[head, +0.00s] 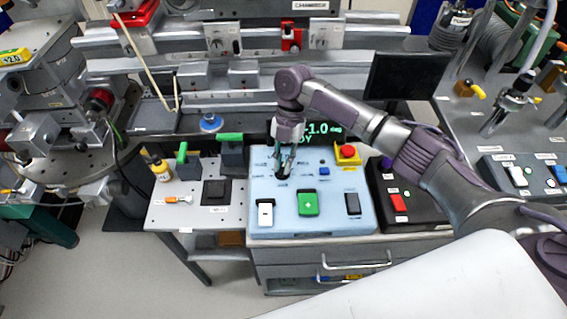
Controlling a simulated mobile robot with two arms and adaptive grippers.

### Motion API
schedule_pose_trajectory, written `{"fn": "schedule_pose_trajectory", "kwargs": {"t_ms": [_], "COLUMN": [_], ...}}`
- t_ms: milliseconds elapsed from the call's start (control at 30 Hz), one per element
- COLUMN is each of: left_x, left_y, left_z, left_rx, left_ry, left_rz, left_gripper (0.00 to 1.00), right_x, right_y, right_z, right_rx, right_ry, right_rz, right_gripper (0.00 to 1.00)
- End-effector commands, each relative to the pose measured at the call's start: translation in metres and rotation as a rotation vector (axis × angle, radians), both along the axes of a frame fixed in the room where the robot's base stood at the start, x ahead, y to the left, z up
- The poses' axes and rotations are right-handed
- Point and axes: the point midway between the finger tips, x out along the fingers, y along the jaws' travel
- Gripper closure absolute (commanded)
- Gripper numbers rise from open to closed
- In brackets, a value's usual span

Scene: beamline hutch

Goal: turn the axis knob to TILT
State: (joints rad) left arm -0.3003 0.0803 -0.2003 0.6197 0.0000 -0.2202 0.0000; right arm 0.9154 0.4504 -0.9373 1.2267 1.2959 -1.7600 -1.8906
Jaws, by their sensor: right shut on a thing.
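The light blue control box (336,217) stands on the bench in the middle of the head view. My right gripper (284,170) reaches down from above to the upper left part of its top face. It is shut on the dark axis knob (284,176), which the fingers partly hide. I cannot read which label the knob points to. The box also bears a green button (308,203), a white switch (265,214), a black switch (352,204), a small blue button (324,171) and a red stop button on a yellow base (347,151). My left gripper is not in view.
A black box with a red switch (398,203) stands just right of the control box. A pale plate (225,215) with green-handled parts and a yellow bottle (160,169) lies left. A display with green text (318,129) stands close behind my gripper. Drawers (310,258) lie below.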

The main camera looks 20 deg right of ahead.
Motion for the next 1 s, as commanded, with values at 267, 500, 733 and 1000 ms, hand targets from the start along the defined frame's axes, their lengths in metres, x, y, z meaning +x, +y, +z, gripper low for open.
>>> {"fn": "schedule_pose_trajectory", "kwargs": {"t_ms": [267,500,733,1000], "left_x": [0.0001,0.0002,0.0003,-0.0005], "left_y": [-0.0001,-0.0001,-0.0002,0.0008], "left_z": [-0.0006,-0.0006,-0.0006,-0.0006], "left_rx": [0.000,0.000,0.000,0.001], "left_ry": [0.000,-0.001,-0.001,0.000], "left_rz": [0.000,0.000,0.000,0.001], "left_gripper": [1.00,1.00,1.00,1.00], "right_x": [0.0004,0.0004,0.0002,0.0028], "right_y": [0.0001,0.0001,0.0000,-0.0015], "right_z": [0.0003,0.0002,0.0001,0.0066], "right_rx": [0.000,-0.001,0.000,0.000], "right_ry": [-0.001,-0.002,-0.001,-0.002], "right_rz": [0.011,0.009,0.009,0.008], "right_gripper": [1.00,0.77,0.60,0.60]}}
